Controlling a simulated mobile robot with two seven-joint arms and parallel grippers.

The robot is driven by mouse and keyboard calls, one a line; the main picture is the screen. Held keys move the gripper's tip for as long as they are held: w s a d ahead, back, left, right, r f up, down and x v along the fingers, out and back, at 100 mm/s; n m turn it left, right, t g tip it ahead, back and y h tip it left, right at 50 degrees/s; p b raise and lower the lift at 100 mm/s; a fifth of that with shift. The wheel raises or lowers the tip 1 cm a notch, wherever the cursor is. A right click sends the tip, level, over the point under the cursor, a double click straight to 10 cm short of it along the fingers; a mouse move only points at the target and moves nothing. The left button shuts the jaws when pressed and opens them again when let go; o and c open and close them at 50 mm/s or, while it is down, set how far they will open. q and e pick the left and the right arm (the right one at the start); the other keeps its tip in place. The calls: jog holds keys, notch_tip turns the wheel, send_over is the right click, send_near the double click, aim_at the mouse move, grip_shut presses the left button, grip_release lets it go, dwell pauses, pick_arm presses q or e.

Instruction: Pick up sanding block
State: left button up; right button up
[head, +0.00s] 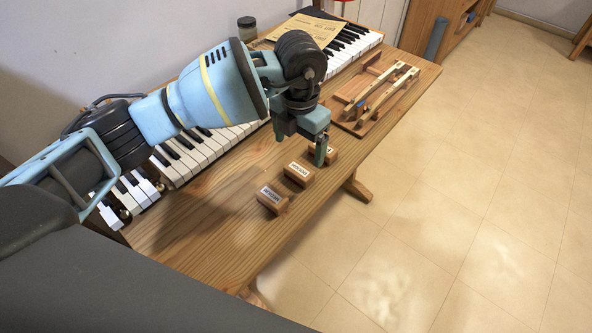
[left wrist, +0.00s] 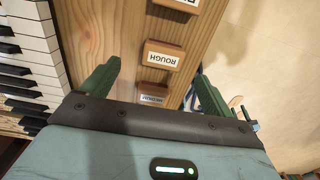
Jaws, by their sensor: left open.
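Three small wooden sanding blocks with white labels lie in a row on the table: a near one (head: 273,199), a middle one (head: 299,174) and a far one (head: 331,155). My left gripper (head: 302,147) is open and empty above the far end of the row, and a finger partly hides the far block. In the left wrist view, a block labelled ROUGH (left wrist: 164,55) and one apparently labelled MEDIUM (left wrist: 152,92) appear between the spread fingers of the left gripper (left wrist: 158,72). A third block (left wrist: 180,4) is cut off at the top. My right gripper is out of view.
The wooden table (head: 220,222) carries piano keys (head: 205,150) along its back side. A wooden rack with long pieces (head: 375,97) stands beyond the blocks. A jar (head: 247,28) and a paper sheet (head: 305,27) are at the back. Bare wood lies left of the blocks.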

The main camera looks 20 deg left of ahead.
aim_at(299, 169)
pick_arm(q)
jog(key=shift+s+d+f, duration=0.1)
jog(key=shift+f, duration=1.35)
jog(key=f, duration=0.5)
jog(key=shift+s+d, duration=0.1)
jog(key=shift+s, duration=0.15)
jog(key=c, duration=1.1)
jog(key=shift+o, duration=0.2)
jog(key=shift+r, duration=0.1)
jog(key=shift+r, duration=0.55)
notch_tip(299, 169, up, 2)
jog(key=shift+r, duration=0.1)
jog(key=s+d, duration=0.2)
jog(key=d, duration=0.5)
jog(key=s+d+r+b, duration=0.1)
jog(key=s+d, duration=0.2)
jog(key=d, duration=0.5)
jog(key=shift+r, duration=0.25)
jog(key=shift+d, duration=0.1)
